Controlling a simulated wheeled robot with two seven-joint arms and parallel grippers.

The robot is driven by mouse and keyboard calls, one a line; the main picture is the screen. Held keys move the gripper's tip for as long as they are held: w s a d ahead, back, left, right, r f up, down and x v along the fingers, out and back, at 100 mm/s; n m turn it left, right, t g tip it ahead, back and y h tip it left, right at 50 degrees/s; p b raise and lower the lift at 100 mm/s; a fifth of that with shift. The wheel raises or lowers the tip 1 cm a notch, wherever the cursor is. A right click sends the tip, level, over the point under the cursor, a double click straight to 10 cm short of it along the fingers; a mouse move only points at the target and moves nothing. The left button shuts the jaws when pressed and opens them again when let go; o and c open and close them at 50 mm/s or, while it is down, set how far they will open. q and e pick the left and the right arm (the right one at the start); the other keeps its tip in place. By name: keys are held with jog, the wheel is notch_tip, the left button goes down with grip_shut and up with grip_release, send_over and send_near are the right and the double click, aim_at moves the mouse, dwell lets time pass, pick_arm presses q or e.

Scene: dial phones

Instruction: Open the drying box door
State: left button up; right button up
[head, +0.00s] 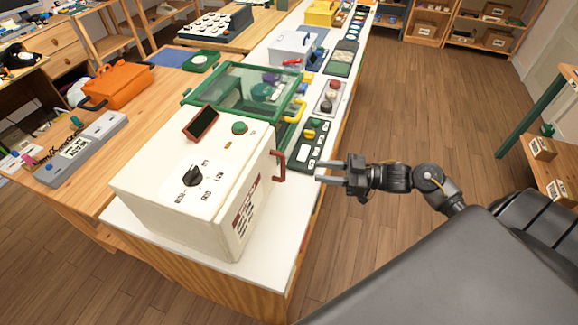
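The drying box appears to be the cream box (185,185) on the near end of the white-topped bench. A black dial, a green button and a small dark tilted panel are on its top. Its door (250,200) is on the right side, with a dark red label, and looks shut. A red handle (280,167) sticks out from the door's far edge. My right gripper (323,172) is to the right of the handle, pointing left at it. Its two fingers are apart with nothing between them, and it does not touch the handle. My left gripper is out of view.
A green-framed glass-lidded box (250,92) with a yellow handle stands just behind. A dark green control panel (311,142) lies right of it, near the gripper. An orange bag (117,85) and grey device (82,150) are on the left table. Floor to the right is clear.

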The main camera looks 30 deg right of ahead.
jog(key=p+x, duration=0.2)
jog(key=x, duration=0.8)
jog(key=shift+p, duration=0.35)
jog(key=shift+w, duration=0.1)
jog(key=shift+c, duration=0.2)
grip_shut()
